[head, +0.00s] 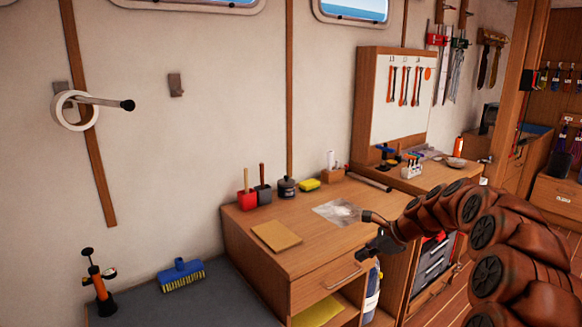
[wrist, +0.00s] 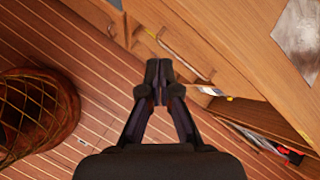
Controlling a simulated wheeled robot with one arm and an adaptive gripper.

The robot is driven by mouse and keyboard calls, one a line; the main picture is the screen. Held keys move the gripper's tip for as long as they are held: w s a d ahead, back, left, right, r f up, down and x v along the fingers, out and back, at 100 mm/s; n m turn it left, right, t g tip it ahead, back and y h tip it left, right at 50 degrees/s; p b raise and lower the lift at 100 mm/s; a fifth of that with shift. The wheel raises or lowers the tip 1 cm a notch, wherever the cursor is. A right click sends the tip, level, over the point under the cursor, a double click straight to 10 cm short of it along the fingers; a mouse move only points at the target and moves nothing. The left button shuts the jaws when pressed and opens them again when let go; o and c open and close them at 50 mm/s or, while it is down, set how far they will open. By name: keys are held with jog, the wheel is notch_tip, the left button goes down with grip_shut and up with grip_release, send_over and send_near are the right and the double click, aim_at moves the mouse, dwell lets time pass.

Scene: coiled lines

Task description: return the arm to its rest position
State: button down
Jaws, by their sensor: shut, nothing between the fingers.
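My gripper (head: 367,253) is at the front edge of the wooden workbench (head: 285,240), in front of its drawer side in the head view. In the wrist view my gripper (wrist: 158,77) points down past the cabinet fronts, its fingers together and empty. My brown segmented arm reaches in from the right of the head view. Nothing is held.
A blue bottle (head: 372,292) stands below. In the wrist view, a netted round object (wrist: 38,110) sits on the plank floor (wrist: 95,90), with open floor beside it.

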jog(key=s+a+r+n+g+h+p, duration=0.1)
jog(key=s+a+r+n, duration=0.15)
jog(key=s, duration=0.45)
jog(key=s+a+r+n+g, duration=0.1)
jog(key=s+a+r+n, duration=0.2)
jog(key=s, duration=0.4)
jog(key=s+a+r+n+g+h+p, duration=0.1)
jog(key=s+a+n+g, duration=0.15)
jog(key=s+n, duration=0.4)
jog(key=s+d+n+g+h+p, duration=0.1)
jog(key=s+n, duration=0.3)
jog(key=s, duration=1.1)
jog(key=s+d+f+n+h+p, duration=0.1)
jog(key=s+d+n+h, duration=0.2)
jog(key=s, duration=1.1)
jog(key=shift+s+d+f+n+g+h, duration=0.15)
jog(key=shift+s+d+n+g+h, duration=0.25)
jog(key=shift+d+n, duration=0.35)
